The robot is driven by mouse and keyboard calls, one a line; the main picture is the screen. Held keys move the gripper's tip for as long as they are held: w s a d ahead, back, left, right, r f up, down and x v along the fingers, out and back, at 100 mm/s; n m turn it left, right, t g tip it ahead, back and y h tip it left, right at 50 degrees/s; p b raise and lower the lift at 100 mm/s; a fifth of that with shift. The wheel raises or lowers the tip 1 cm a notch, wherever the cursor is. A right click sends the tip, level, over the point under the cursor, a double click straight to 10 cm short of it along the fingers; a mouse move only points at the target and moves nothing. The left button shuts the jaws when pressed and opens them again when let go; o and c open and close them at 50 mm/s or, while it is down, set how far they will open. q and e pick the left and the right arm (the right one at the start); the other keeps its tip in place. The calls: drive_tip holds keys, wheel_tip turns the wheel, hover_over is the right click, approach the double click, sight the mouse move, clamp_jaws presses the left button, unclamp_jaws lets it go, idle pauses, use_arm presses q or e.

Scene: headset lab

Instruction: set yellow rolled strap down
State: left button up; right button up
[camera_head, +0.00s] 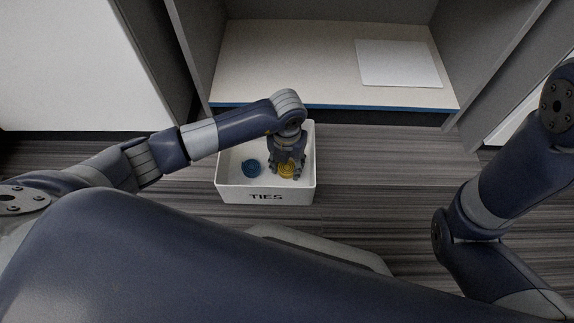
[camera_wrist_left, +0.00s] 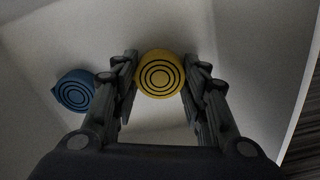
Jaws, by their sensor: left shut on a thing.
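The yellow rolled strap (camera_head: 287,170) is inside the white box marked TIES (camera_head: 231,190), on its right side. My left gripper (camera_head: 287,167) reaches down into the box and is shut on the strap. In the left wrist view the yellow strap (camera_wrist_left: 160,74) shows dark rings on its end and sits between the two fingertips (camera_wrist_left: 160,80). I cannot tell whether the strap touches the box floor. My right arm shows at the right of the head view, but its gripper is out of view.
A blue rolled strap (camera_head: 251,168) lies in the box to the left of the yellow one; it also shows in the left wrist view (camera_wrist_left: 74,91). Behind the box is a shelf (camera_head: 290,60) with a white panel (camera_head: 399,63). Striped carpet lies around the box.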

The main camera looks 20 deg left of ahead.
sight(287, 167)
use_arm(q)
drive_tip(key=shift+f, duration=0.1)
drive_tip(key=o, duration=0.9)
wheel_tip(287, 167, up, 12)
drive_tip(key=p, duration=0.9)
